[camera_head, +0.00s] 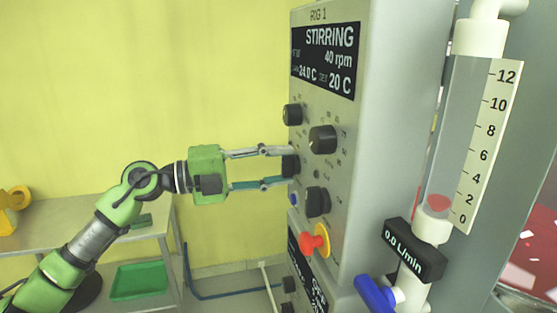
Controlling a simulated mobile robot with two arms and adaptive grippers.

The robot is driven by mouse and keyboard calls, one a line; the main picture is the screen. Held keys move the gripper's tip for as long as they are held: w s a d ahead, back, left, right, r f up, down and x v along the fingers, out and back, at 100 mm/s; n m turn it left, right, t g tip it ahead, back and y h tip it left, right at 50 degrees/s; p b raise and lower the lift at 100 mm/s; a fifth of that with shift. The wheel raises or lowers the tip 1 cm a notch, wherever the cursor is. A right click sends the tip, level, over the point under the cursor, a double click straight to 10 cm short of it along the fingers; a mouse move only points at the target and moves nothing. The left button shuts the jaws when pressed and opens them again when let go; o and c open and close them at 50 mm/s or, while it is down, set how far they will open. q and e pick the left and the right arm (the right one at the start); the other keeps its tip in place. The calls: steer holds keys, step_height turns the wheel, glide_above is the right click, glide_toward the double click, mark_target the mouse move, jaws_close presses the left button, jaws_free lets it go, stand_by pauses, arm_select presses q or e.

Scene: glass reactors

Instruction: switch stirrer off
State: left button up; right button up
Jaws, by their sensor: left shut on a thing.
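The rig's control panel (331,180) faces left, with a display (326,61) at its top reading "STIRRING", 40 rpm, 24.0 C and 20 C. My left gripper (288,166) reaches in from the left, its two fingers one above the other at the panel's left edge. It is shut on a black knob (289,165), the lower one in the left column. Other black knobs sit at upper left (292,115), at centre (322,139) and lower down (317,201). The knob labels are too small to read. My right gripper is out of view.
A red and yellow emergency stop button (315,241) sticks out below the knobs, near a small blue button (294,198). A flow tube with a scale (486,146) and a blue valve handle (375,294) stand right. A bench (100,212) is at left.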

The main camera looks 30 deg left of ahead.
arm_select(q)
steer(key=shift+n, duration=0.3)
steer(key=o, duration=1.1)
steer(key=shift+a, duration=0.1)
steer(key=v, duration=1.2)
